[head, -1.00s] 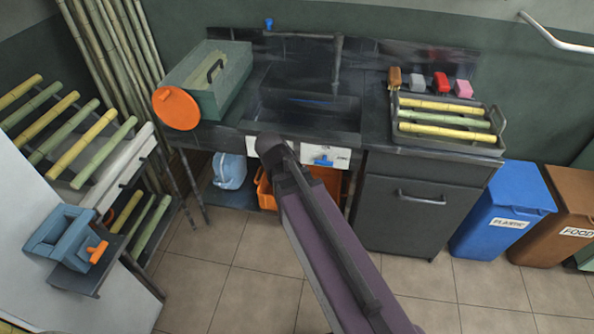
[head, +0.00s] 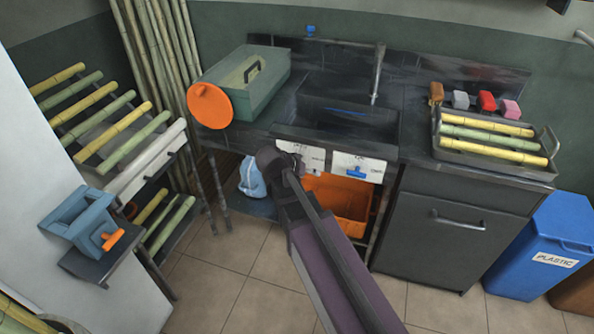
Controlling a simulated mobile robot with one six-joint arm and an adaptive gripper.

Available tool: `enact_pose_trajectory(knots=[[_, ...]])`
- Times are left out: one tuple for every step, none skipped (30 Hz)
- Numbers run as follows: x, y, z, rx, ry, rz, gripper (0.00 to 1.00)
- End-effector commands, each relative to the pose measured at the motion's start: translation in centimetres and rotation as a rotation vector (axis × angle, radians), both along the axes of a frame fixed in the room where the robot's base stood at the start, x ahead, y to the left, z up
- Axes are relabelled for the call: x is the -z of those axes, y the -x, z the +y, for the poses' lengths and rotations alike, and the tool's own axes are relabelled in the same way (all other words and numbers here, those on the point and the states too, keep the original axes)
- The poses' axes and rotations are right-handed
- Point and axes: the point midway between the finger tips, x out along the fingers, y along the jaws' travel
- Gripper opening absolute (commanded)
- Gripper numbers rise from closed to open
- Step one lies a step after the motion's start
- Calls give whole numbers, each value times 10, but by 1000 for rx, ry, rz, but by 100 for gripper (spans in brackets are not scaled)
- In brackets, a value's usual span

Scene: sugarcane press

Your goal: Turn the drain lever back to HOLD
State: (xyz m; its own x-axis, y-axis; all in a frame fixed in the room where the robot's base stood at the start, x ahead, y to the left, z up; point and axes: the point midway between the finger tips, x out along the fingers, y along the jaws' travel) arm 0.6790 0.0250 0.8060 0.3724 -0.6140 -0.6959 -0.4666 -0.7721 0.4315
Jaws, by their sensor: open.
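Under the front edge of the sink are two white label plates. The right plate (head: 373,162) carries a blue lever (head: 356,172), lying roughly level across its lower part; its lettering is too small to read. The left plate (head: 312,152) is partly covered by the end of my arm, so any lever on it is hidden or cannot be made out. My gripper (head: 298,164) is in front of the left plate, to the left of the blue lever and apart from it. It is small and dark here, open, with nothing visible in it.
An orange bin (head: 350,208) stands below the plates, partly behind my arm. A grey cabinet (head: 440,250) is to the right, then a blue PLASTIC bin (head: 540,245). A tray of cane (head: 549,160) and a green box (head: 265,85) sit on the counter.

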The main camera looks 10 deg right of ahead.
Motion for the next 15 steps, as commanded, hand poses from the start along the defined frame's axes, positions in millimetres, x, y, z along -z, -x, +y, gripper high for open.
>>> enact_pose_trajectory(knots=[[15,-12,9,-3,21,-30,66],[17,-17,14,-5,35,-48,66],[21,-23,19,-7,51,-74,66],[23,-28,24,-8,63,-92,66],[25,-33,29,-10,75,-111,66],[28,-39,35,-12,90,-138,66],[31,-43,40,-15,102,-157,66],[33,-48,45,-17,112,-178,66],[36,-54,53,-22,126,-204,66],[37,-58,58,-24,137,-225,66],[39,-62,63,-28,146,-244,66],[41,-67,70,-33,157,-268,66],[42,-70,75,-36,166,-286,66],[43,-73,79,-40,173,-303,66],[44,-77,85,-44,181,-324,66]])
